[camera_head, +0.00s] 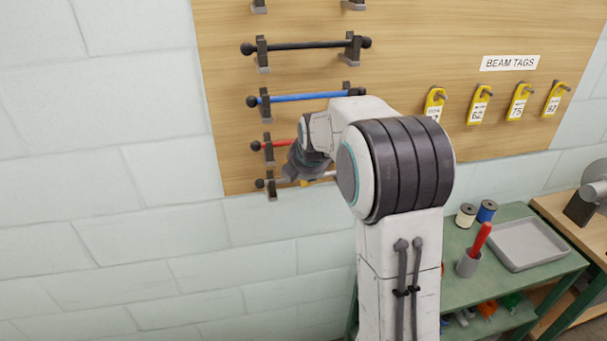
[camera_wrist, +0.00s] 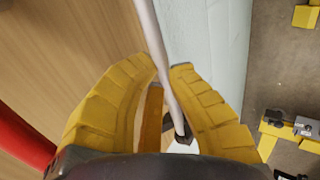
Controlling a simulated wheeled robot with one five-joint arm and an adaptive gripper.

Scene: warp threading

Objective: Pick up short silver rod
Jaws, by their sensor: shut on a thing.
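The silver rod (camera_head: 281,181) is the lowest rod on the wooden wall panel, with a black knob at its left end beside a dark bracket. My arm hides much of its right part. My gripper (camera_head: 304,183) is at the rod, its yellow fingers barely visible. In the wrist view, the rod (camera_wrist: 149,34) runs between the two yellow fingers of my gripper (camera_wrist: 163,66), which are shut on it. A dark bracket (camera_wrist: 179,131) shows near the rod's lower end. I cannot tell whether the rod still rests in its brackets.
A red rod (camera_head: 277,144) sits just above, then a blue rod (camera_head: 305,97) and a black rod (camera_head: 308,45). Yellow tags (camera_head: 480,105) hang at right. A green table (camera_head: 461,290) with spools and a grey tray (camera_head: 527,243) stands below right. The wall below left is clear.

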